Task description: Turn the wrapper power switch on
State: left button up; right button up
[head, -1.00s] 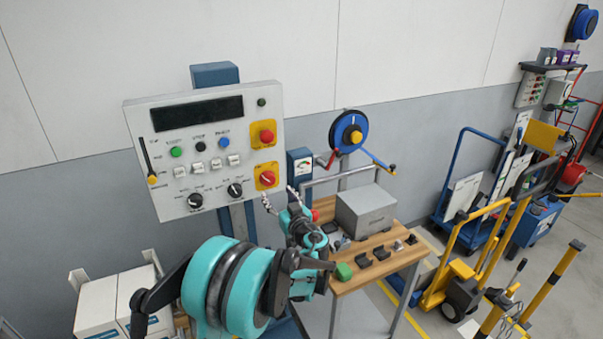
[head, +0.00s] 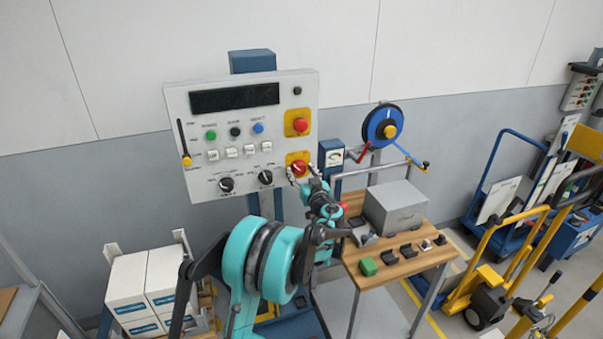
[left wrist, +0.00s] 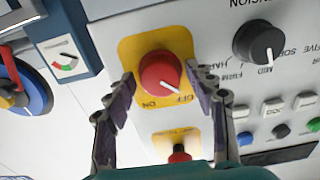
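The wrapper power switch (head: 298,165) is a red rotary knob on a yellow plate, low on the right side of the grey control panel (head: 178,108). In the left wrist view, the red knob (left wrist: 160,72) has a white pointer line aimed at the OFF label. My left gripper (head: 298,176) is at the knob in the head view. In the left wrist view, its two fingers (left wrist: 159,78) are spread, one on each side of the knob, with a gap on both sides. My right gripper is not in view.
A red emergency-style button (head: 301,125) sits above the switch. Two black dials (head: 265,177) are to its left. A blue gauge box (head: 332,155) stands close on the right. A wooden table (head: 402,268) holds a grey box (head: 396,205).

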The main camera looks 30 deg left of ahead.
pick_arm(q)
jog(key=c, duration=0.7)
jog(key=shift+c, duration=0.2)
jog(key=shift+m, duration=0.5)
jog(key=m+b, duration=0.1)
jog(key=m, duration=0.2)
jog(key=shift+m, duration=0.4)
jog(key=m, duration=0.4)
jog(key=m+b, duration=0.1)
jog(key=m, duration=0.4)
jog(key=shift+m, duration=2.3)
